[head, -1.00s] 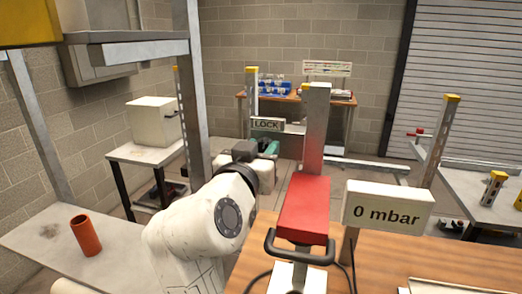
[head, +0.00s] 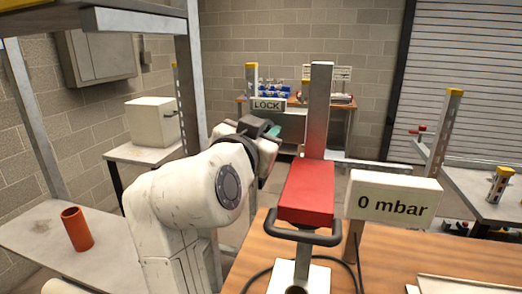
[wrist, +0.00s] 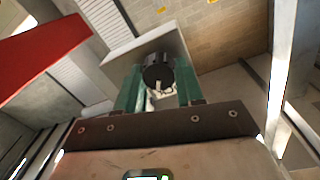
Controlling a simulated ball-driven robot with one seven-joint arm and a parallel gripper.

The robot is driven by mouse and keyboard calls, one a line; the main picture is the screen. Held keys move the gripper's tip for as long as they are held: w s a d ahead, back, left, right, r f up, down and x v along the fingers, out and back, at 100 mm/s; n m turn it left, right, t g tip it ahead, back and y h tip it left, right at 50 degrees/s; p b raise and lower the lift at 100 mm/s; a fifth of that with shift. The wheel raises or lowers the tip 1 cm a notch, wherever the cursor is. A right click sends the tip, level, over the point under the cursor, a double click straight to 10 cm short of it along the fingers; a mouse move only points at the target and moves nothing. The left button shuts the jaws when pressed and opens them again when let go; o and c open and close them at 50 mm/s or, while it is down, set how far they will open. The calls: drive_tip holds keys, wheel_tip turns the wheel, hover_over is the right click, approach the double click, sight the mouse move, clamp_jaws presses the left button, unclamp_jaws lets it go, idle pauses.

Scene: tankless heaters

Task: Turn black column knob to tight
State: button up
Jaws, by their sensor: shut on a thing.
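In the wrist view, a round black knob (wrist: 158,74) sits in front of a grey metal column (wrist: 122,56). My gripper (wrist: 160,88) has green fingers, one on each side of the knob, and is shut on it. In the head view, my gripper (head: 264,130) is left of the upright grey column (head: 319,105), under the LOCK sign (head: 267,105). My arm's wrist hides most of it, and the knob does not show there. Any mark for the knob's turn angle is too small to read.
A red block (head: 306,192) with a black handle stands at the column's front. A "0 mbar" sign (head: 393,196) stands over the wooden table (head: 405,250) at right. An orange cylinder (head: 77,229) rests on the left bench (head: 35,222). A shelf frame post (head: 190,80) rises left of my arm.

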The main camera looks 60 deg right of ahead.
drive_tip(key=m+b, duration=1.5)
drive_tip(key=shift+s+f+y+b, duration=0.15)
drive_tip(key=shift+y+b, duration=0.15)
drive_tip(key=shift+m, duration=0.5)
drive_tip(key=o, duration=1)
drive_tip(key=shift+o, duration=0.2)
drive_tip(key=v, duration=1)
drive_tip(key=shift+s+a, duration=0.25)
drive_tip(key=shift+a, duration=0.1)
